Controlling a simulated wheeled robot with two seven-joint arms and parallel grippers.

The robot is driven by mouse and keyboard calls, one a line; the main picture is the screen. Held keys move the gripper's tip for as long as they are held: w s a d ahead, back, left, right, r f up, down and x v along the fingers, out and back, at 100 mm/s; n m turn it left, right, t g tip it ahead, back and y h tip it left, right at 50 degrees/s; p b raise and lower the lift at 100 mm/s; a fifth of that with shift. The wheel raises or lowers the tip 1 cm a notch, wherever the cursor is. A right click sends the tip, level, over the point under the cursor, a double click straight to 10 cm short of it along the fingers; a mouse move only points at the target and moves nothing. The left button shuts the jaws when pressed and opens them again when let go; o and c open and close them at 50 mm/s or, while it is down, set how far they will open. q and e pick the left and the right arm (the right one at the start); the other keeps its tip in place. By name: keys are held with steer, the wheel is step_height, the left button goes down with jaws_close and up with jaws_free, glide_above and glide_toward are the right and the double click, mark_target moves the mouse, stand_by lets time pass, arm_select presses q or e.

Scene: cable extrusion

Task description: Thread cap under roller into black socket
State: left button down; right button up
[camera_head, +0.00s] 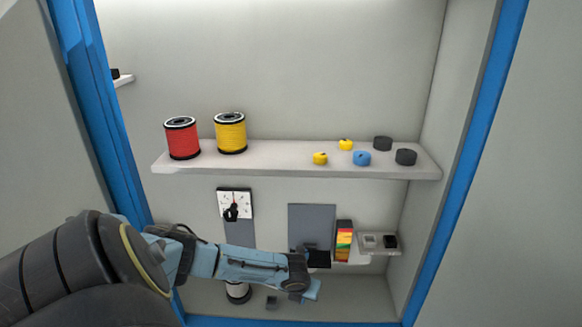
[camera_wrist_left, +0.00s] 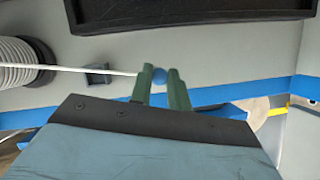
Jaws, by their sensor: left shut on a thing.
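My left gripper (camera_head: 305,292) reaches low into the cabinet; in the left wrist view its green fingers (camera_wrist_left: 161,88) are shut on a small blue cap (camera_wrist_left: 159,75). A white cable (camera_wrist_left: 100,70) runs left from the cap, taut, past a small grey block (camera_wrist_left: 97,78) toward a white spool (camera_wrist_left: 18,62). In the head view the spool (camera_head: 238,292) stands on the cabinet floor, partly hidden by my arm. A black socket (camera_head: 390,241) sits beside a grey socket (camera_head: 370,241) on a small ledge at the right. I cannot clearly make out the roller. My right gripper is not in view.
A shelf (camera_head: 290,168) above holds a red spool (camera_head: 182,138), a yellow spool (camera_head: 230,133) and several small caps. A grey panel (camera_head: 311,222) with a black box (camera_head: 319,259) stands behind my gripper, beside a coloured strip (camera_head: 344,240). A dial (camera_head: 235,204) is at the left.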

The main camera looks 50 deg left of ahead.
arm_select(q)
steer(key=shift+w+d+b, duration=0.8)
steer(key=shift+w+d, duration=0.25)
steer(key=shift+w, duration=0.25)
steer(key=shift+w+d+b, duration=0.75)
steer(key=shift+w+d, duration=0.3)
steer(key=shift+w, duration=0.25)
steer(key=shift+w+d+b, duration=0.8)
steer(key=shift+w+d, duration=0.25)
steer(key=shift+w, duration=0.25)
steer(key=shift+s+f, duration=0.1)
